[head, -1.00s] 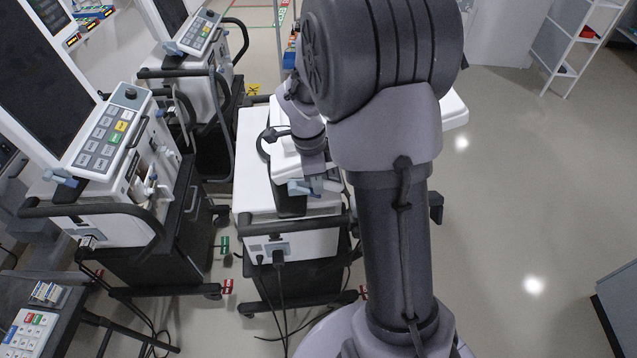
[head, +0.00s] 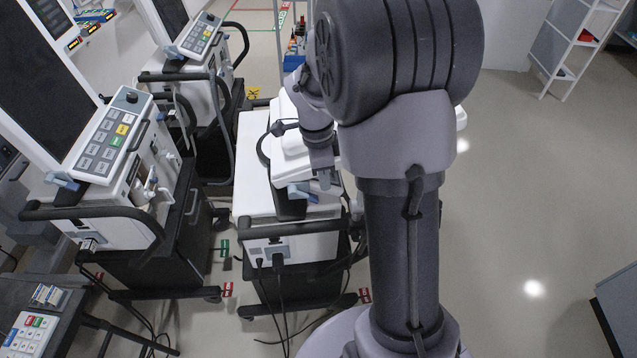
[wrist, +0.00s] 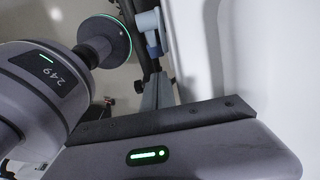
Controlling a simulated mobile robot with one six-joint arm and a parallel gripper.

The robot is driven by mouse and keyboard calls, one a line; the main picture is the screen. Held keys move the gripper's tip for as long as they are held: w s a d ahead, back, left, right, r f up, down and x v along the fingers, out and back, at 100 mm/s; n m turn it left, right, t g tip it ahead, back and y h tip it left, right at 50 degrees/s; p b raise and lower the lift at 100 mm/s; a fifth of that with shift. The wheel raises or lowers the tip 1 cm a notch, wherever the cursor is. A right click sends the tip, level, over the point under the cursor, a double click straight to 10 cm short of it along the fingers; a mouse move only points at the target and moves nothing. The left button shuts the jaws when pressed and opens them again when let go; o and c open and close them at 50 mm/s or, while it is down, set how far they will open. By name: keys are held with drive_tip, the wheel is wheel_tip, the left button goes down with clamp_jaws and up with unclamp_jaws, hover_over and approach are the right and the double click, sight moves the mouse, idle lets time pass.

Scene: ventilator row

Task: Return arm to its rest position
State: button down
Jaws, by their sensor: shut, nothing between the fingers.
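My arm fills the middle of the head view, bent at a large dark joint. Its far end reaches down to my gripper (head: 324,180), small and partly hidden, over the near end of the middle white ventilator (head: 252,180). The gripper is shut and holds nothing. It is close to the ventilator's blue-grey clamp (head: 300,192); I cannot tell whether they touch. In the wrist view my own grey links fill much of the frame, beside a smooth white surface. The fingertips cannot be made out there.
Ventilators on carts stand at left (head: 120,205) and back left (head: 185,85), with dark push handles. Cables hang from the middle cart to the floor. A white shelf (head: 570,50) stands at the back right. The floor (head: 530,190) at right is clear.

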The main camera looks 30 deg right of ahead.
wheel_tip(320, 180, up, 11)
drive_tip(key=d+p, duration=0.1)
drive_tip(key=p, duration=0.1)
drive_tip(key=s+a+f+n+t+y+b, duration=0.3)
drive_tip(key=s+a+n+t+b, duration=0.3)
drive_tip(key=s+a+n+b, duration=0.6)
drive_tip(key=s+a+n, duration=0.6)
drive_tip(key=a, duration=0.1)
drive_tip(key=shift+a+f, duration=0.15)
drive_tip(key=shift+f, duration=0.25)
